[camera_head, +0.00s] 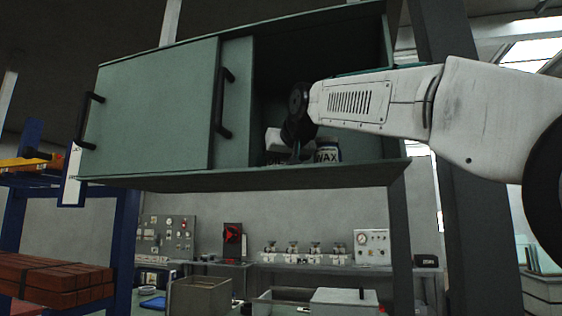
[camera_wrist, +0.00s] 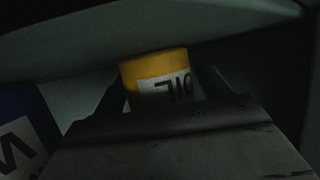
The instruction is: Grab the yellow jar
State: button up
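The yellow jar (camera_wrist: 155,66) shows in the wrist view, with a white label that reads "OIL" upside down. It lies between the two fingers of my gripper (camera_wrist: 162,98), and its far end is hidden by the gripper body. The fingers stand apart on either side of the jar, and contact is not clear in the dark picture. In the head view my gripper (camera_head: 298,146) reaches into the open right part of the green cabinet (camera_head: 160,110). The yellow jar cannot be made out there.
A jar labelled "WAX" (camera_head: 328,155) stands right beside my gripper in the cabinet; a blue jar (camera_wrist: 22,130) is at the left in the wrist view. The cabinet's sliding doors with black handles (camera_head: 222,104) cover its left side. A bottom shelf edge (camera_head: 250,178) runs below.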

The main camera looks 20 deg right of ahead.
jog(key=c, duration=0.9)
jog(key=shift+r, duration=0.1)
